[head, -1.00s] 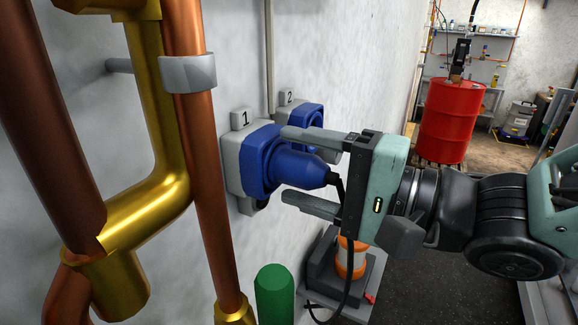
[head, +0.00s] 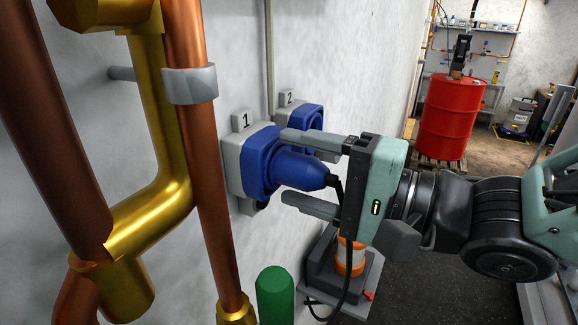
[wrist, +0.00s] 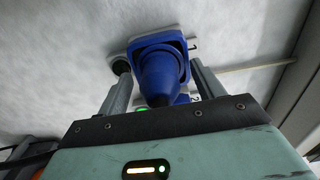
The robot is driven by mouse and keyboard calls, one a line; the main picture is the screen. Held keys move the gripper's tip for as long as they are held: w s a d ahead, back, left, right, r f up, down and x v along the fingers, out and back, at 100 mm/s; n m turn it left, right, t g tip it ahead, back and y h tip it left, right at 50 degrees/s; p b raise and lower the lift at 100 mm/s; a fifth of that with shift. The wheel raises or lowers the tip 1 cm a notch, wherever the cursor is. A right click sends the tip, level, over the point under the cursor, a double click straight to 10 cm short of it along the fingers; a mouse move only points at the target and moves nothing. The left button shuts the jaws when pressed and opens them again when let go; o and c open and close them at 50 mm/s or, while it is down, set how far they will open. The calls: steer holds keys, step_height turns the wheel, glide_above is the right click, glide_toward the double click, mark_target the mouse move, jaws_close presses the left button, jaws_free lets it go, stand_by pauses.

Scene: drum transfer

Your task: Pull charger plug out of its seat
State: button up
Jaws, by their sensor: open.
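The blue charger plug (head: 300,170) sits in the blue and grey wall seat marked 1 (head: 237,165), with a black cable leaving its rear end. My gripper (head: 283,167) is open, with one finger above the plug and the other below it in the head view. In the wrist view the plug (wrist: 160,75) lies between the two fingers (wrist: 158,78), and gaps show on both sides. The fingertips reach close to the seat's face; whether they touch it I cannot tell.
A second blue wall socket marked 2 (head: 307,117) is just behind. Copper pipe (head: 205,180) and brass pipe (head: 165,190) run close at the left. A green rounded post (head: 275,295) stands below. A red drum (head: 450,118) stands far back right.

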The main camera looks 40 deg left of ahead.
jaws_close()
steer(key=shift+w+d+p, duration=0.2)
steer(key=shift+d+p, duration=0.3)
steer(key=shift+d, duration=1)
steer(key=shift+w+d+p, duration=0.15)
steer(key=shift+d+p, duration=0.35)
steer(key=shift+d, duration=1)
